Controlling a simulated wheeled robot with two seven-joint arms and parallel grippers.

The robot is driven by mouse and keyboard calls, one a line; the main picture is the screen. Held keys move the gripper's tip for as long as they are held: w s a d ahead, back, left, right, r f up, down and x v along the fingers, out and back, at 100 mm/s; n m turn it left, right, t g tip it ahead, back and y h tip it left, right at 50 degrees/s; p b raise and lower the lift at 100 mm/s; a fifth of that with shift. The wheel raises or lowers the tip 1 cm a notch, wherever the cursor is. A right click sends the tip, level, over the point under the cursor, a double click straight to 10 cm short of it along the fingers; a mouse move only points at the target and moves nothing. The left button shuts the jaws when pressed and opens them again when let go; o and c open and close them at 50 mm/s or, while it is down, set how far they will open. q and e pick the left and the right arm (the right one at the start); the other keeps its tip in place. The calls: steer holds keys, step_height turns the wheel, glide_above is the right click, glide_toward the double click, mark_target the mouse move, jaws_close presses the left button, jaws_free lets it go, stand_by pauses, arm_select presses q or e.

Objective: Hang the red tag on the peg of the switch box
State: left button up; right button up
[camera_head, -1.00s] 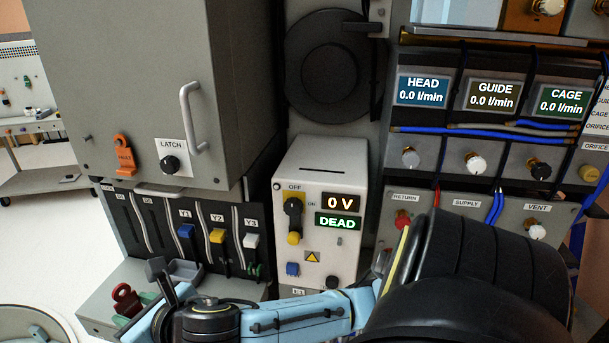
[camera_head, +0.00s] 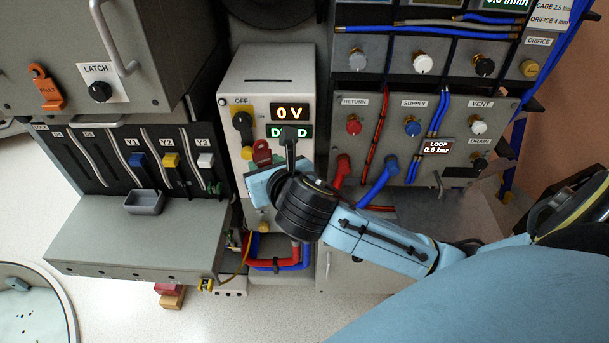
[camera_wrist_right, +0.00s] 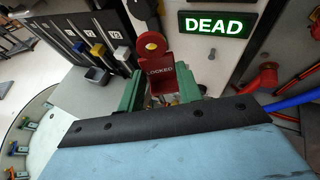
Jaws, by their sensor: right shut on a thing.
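The red tag (camera_head: 262,152), marked LOCKED in the wrist view (camera_wrist_right: 160,70), is upright between the green fingers of my right gripper (camera_wrist_right: 159,90). That gripper (camera_head: 263,163) is shut on the tag's lower part, in front of the switch box. The switch box (camera_head: 232,92) is pale, with 0 V and DEAD displays and a black and yellow rotary switch (camera_head: 243,125). A small peg (camera_wrist_right: 213,52) shows below the DEAD display in the wrist view, right of the tag and apart from it. In the head view my gripper and wrist hide the peg. My left gripper is not in view.
An empty grey tray (camera_head: 145,203) sits on the ledge (camera_head: 130,245) left of the box. An orange FAULT tag (camera_head: 46,88) hangs on the cabinet. Red (camera_head: 342,170) and blue (camera_head: 380,188) hoses stand out close to the right of my wrist.

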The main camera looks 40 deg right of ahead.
steer(key=s+d+f+m+g+h+p, duration=0.2)
steer(key=d+f+m+h+p, duration=0.1)
steer(key=f, duration=0.6)
steer(key=m+h+p, duration=0.1)
steer(key=m+h, duration=0.1)
steer(key=shift+d+g+h, duration=0.3)
steer(key=shift+d+h, duration=0.1)
steer(key=shift+s, duration=0.1)
steer(key=shift+w+d+p, duration=0.75)
steer(key=shift+w+d, duration=0.1)
steer(key=shift+w, duration=0.25)
steer(key=shift+w+d+p, duration=0.75)
steer(key=shift+w+d, duration=0.05)
steer(key=shift+w, duration=0.25)
steer(key=shift+w+d, duration=0.55)
steer(key=shift+w, duration=0.2)
